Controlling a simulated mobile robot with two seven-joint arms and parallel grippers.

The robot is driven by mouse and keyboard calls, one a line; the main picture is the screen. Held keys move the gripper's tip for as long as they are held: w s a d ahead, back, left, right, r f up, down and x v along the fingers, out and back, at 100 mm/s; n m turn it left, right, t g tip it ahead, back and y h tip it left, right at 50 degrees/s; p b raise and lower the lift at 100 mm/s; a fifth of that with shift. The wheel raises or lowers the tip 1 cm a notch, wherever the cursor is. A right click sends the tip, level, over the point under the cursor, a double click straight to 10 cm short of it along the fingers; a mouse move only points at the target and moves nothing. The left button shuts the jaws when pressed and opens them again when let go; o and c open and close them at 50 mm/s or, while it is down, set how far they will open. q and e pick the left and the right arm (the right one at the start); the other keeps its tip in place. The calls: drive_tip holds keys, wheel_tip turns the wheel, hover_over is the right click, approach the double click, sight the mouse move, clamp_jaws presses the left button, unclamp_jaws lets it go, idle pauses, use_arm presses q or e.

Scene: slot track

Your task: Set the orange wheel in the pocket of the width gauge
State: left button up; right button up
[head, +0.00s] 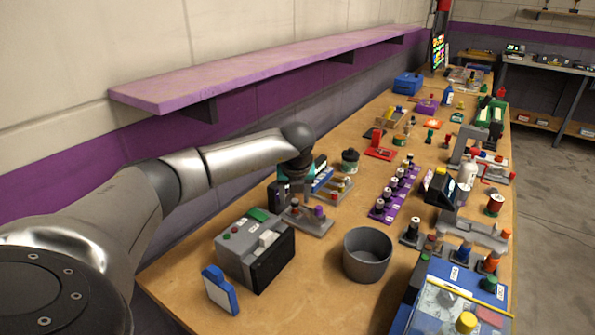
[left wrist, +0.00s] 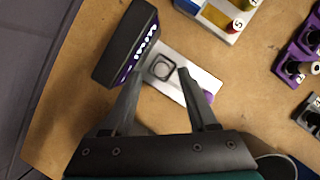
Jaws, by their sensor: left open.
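The width gauge is a black box with a lit display (left wrist: 143,50) joined to a pale plate (left wrist: 190,80) with a square-framed pocket (left wrist: 162,68). No orange wheel shows in the pocket. A purple knob (left wrist: 208,97) sits at the plate's far end. In the head view the plate (head: 316,226) lies behind the grey machine. My left gripper (left wrist: 161,73) is open and empty, its fingertips on either side of the pocket in the picture; it also shows in the head view (head: 296,204). An orange-red round piece (head: 491,263) stands at the right; I cannot tell whether it is the wheel.
A grey bin (head: 367,255) and a grey-black machine (head: 255,250) stand in front of the gauge. A purple rack (head: 396,196) with several bobbins is to the right. A tray (left wrist: 215,20) lies beyond the gauge. A shelf (head: 270,68) overhangs the wall side.

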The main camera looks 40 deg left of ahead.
use_arm(q)
drive_tip(key=p+v, duration=0.1)
drive_tip(key=v, duration=1.1)
drive_tip(key=shift+d+p, duration=0.15)
drive_tip(key=shift+p, duration=0.15)
drive_tip(key=shift+w, duration=0.15)
